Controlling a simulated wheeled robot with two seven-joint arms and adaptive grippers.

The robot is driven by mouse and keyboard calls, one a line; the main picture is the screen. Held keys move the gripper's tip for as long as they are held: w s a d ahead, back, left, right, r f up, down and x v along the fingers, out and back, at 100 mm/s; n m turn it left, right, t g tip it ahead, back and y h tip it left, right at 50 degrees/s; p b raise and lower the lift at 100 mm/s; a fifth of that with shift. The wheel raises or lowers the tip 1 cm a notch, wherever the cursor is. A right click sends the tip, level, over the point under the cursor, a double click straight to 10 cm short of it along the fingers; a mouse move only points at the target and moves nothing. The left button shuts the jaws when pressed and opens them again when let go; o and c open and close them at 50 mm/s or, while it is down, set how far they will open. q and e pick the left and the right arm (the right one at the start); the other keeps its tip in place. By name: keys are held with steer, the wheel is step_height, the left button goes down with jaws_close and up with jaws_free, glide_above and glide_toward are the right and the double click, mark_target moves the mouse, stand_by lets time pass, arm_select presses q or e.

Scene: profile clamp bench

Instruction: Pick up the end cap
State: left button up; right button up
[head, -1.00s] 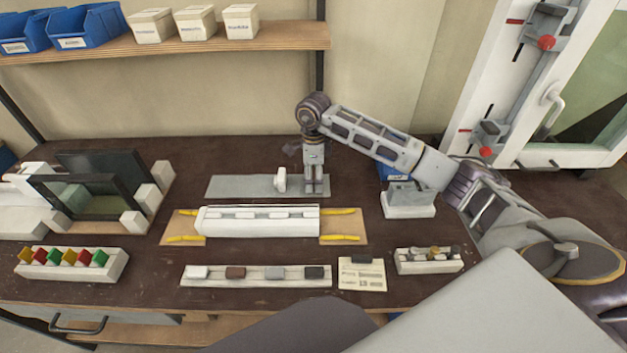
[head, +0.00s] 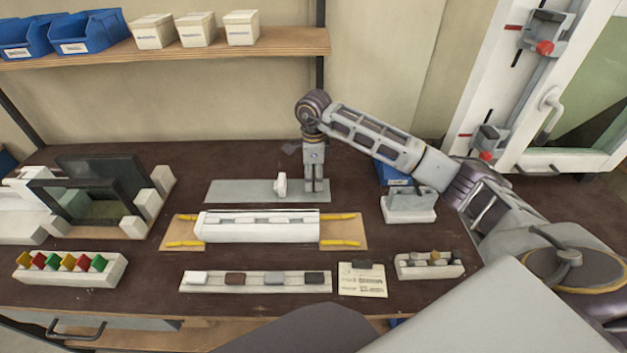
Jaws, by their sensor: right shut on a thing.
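My right gripper (head: 314,188) points straight down over the right end of a flat grey mat (head: 235,192). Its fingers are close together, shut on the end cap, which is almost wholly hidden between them. A small white upright piece (head: 281,185) stands on the mat just left of the fingers, apart from them. My left gripper is out of view.
A long white profile block (head: 260,228) on a wooden board lies in front of the mat. Nearer are a strip of small blocks (head: 255,281), a card (head: 362,283) and a small rack (head: 430,268). A grey fixture (head: 409,212) stands right.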

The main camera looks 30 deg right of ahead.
mark_target(314, 174)
step_height(314, 174, up, 7)
steer(key=shift+f, duration=0.1)
steer(key=shift+r, duration=0.6)
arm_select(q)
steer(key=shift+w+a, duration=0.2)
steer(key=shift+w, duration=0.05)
